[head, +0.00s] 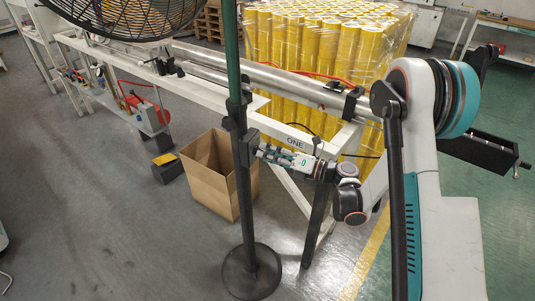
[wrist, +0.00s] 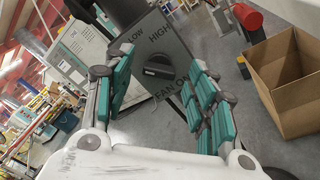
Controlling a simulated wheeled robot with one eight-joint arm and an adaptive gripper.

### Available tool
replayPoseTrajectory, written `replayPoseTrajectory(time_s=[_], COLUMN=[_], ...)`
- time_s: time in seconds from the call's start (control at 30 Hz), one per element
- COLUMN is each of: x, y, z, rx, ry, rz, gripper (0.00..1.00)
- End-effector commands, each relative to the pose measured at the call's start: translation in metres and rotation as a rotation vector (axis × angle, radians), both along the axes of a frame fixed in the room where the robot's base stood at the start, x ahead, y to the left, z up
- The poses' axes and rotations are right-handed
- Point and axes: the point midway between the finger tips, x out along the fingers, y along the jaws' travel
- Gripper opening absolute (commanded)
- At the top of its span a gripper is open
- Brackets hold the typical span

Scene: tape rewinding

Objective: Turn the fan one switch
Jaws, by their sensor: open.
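The knob lies roughly crosswise in the wrist view. My gripper (wrist: 160,88) is open, its teal-padded fingers to the left and right of the knob, with a gap on each side. In the head view my gripper (head: 268,154) is beside the dark switch box (head: 251,147) on the fan's pole (head: 232,70). The knob is hidden there. The fan head (head: 120,14) is at the top left.
The round fan base (head: 252,271) stands on the floor. An open cardboard box (head: 210,185) sits left of the pole and shows at right in the wrist view (wrist: 290,85). A white frame (head: 290,135) and wrapped yellow rolls (head: 320,45) stand behind.

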Motion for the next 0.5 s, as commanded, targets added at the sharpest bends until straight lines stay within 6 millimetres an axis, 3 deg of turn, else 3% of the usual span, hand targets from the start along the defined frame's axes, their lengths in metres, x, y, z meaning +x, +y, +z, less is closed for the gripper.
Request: replayPoseTrajectory(time_s=[0.4,0.5], x=[0.003,0.003], y=[0.0074,0.0073], z=[0.0005,0.0005], rx=[0.001,0.001], ry=[0.0,0.0], rz=[0.001,0.001], gripper=[0.52,0.29])
